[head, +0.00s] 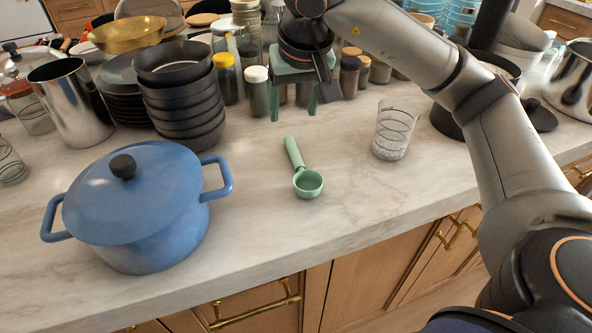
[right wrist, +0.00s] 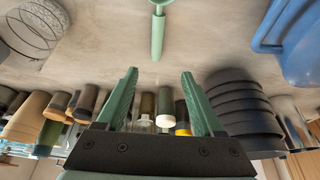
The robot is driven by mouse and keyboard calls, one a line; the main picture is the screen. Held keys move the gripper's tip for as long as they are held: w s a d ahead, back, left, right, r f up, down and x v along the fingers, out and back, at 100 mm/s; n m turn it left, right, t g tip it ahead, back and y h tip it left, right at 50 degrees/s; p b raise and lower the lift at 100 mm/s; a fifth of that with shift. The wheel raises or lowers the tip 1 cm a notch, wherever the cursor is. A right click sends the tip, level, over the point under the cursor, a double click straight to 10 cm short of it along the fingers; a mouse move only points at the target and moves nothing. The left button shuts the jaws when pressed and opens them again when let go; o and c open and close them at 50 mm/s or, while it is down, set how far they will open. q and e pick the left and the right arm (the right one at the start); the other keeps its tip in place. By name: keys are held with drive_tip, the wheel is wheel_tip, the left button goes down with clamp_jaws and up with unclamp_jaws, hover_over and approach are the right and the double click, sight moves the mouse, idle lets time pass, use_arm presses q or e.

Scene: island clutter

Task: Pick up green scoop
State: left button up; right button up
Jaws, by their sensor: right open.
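The green scoop (head: 307,181) lies on the marble counter in the middle of the head view, its handle pointing away toward the back and its round bowl toward the front edge. In the right wrist view the scoop's handle (right wrist: 158,38) shows at the top centre, with the bowl mostly cut off by the frame edge. My right gripper (head: 294,115) is open and empty, above the counter behind the scoop and apart from it. Its two green fingers (right wrist: 158,75) are spread in the right wrist view, pointing toward the handle. My left gripper is not in view.
A blue lidded pot (head: 140,225) stands left of the scoop, a clear glass (head: 394,132) to the right. Stacked black bowls (head: 182,95) and several jars (head: 257,92) crowd the back. The counter around the scoop is clear to the front edge.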

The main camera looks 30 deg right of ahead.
hover_over(292, 143)
drive_tip(key=s+a, duration=0.1)
drive_tip(key=s, duration=0.1)
wheel_tip(292, 143, down, 6)
drive_tip(key=shift+a+f, duration=0.15)
drive_tip(key=shift+f, duration=0.05)
drive_tip(key=x, duration=0.5)
drive_tip(key=shift+d, duration=0.3)
clamp_jaws()
